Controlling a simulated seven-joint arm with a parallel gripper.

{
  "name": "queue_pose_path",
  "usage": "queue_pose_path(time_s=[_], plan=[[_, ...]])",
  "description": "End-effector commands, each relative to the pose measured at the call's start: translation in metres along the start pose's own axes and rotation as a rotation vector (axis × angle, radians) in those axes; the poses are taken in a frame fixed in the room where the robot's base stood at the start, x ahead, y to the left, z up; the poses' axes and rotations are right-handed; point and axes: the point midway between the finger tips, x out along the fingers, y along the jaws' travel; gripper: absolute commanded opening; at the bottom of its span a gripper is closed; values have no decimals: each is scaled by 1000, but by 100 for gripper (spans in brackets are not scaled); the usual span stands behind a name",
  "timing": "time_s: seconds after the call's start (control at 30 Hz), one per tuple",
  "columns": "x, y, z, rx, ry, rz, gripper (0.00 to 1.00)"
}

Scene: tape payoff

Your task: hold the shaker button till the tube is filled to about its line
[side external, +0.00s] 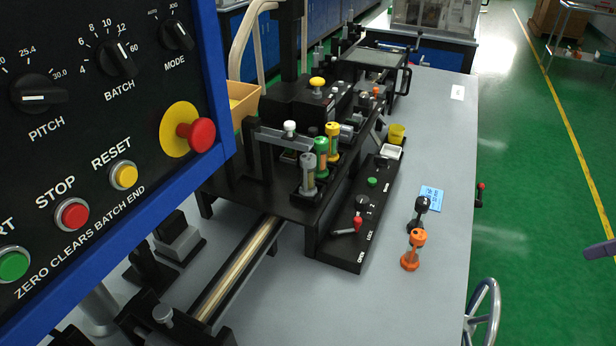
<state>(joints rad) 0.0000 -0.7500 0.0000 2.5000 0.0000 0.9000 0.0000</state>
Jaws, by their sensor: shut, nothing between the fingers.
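Several small clear tubes with coloured caps stand in a row on the black machine: one with a grey cap (308,175), one with a green cap (321,158) and one with a yellow cap (332,140). Their fill lines and levels are too small to read. A green push button (372,182) sits on the black control strip (345,255) beside them. A yellow mushroom knob (317,82) tops the block behind, and a white knob (290,127) stands on a grey bar. No label shows which is the shaker button. My gripper is not identifiable in this view.
A control panel (100,130) with dials and buttons fills the left foreground. An orange stand (412,252), a black knobbed piece (419,212) and a blue note (431,198) lie rightward.

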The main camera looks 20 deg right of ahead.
Motion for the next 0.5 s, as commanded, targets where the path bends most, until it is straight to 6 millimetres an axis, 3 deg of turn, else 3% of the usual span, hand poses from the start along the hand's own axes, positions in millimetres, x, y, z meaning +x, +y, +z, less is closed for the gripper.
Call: queue_pose_path(time_s=[0.37,0.5], plan=[[0,0,-2,6,10,1,0],[-8,7,-26,-5,92,34,0]])
